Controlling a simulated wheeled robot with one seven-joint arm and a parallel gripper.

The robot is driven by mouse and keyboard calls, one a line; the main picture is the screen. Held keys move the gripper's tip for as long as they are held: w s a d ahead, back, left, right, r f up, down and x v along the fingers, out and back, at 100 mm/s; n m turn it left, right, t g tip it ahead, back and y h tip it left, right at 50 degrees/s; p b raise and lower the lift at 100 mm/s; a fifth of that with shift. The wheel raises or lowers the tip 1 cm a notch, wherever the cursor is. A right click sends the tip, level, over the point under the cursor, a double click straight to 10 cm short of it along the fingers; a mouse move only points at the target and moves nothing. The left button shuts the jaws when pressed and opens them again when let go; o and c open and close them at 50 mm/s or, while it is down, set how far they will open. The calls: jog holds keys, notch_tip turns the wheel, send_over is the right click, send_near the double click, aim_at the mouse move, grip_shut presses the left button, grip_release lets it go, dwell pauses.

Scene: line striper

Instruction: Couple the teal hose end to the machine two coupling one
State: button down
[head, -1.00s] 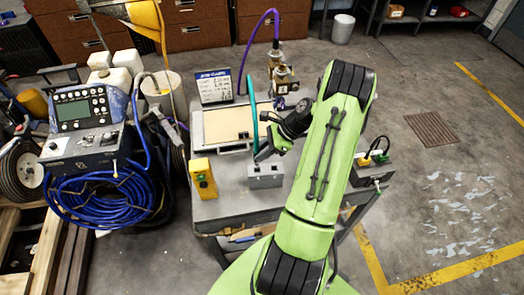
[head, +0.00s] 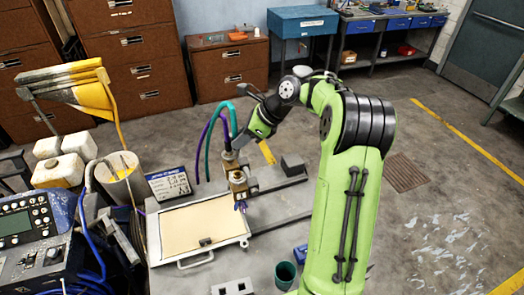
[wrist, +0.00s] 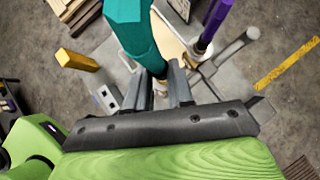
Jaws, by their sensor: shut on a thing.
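The teal hose (head: 207,148) arcs up behind the bench and comes down beside the brass couplings. It also shows large in the wrist view (wrist: 130,25). My gripper (head: 243,139) is shut on the teal hose end, with its fingers around it in the wrist view (wrist: 161,78). The hose end is close to the brass couplings (head: 238,180) at the back of the bench; I cannot tell whether they touch. The purple hose (wrist: 217,18) runs down just right of the teal one. Which coupling is machine two coupling one cannot be read.
A beige panel (head: 203,228) with a handle lies on the bench, and a small sign (head: 169,184) stands behind it. A grey block (head: 293,165) sits right of the couplings. A yellow box (wrist: 77,60) shows at left in the wrist view. Floor at right is open.

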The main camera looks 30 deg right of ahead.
aim_at(238, 155)
jog(key=f, duration=0.5)
jog(key=shift+s+a, duration=0.2)
jog(key=shift+a, duration=0.15)
jog(key=shift+s+a+f, duration=0.15)
jog(key=shift+f, duration=0.1)
jog(key=shift+f+b, duration=0.55)
jog(key=shift+f, duration=1.15)
dwell(1.5)
jog(key=c, duration=0.6)
grip_release()
jog(key=shift+r, duration=0.15)
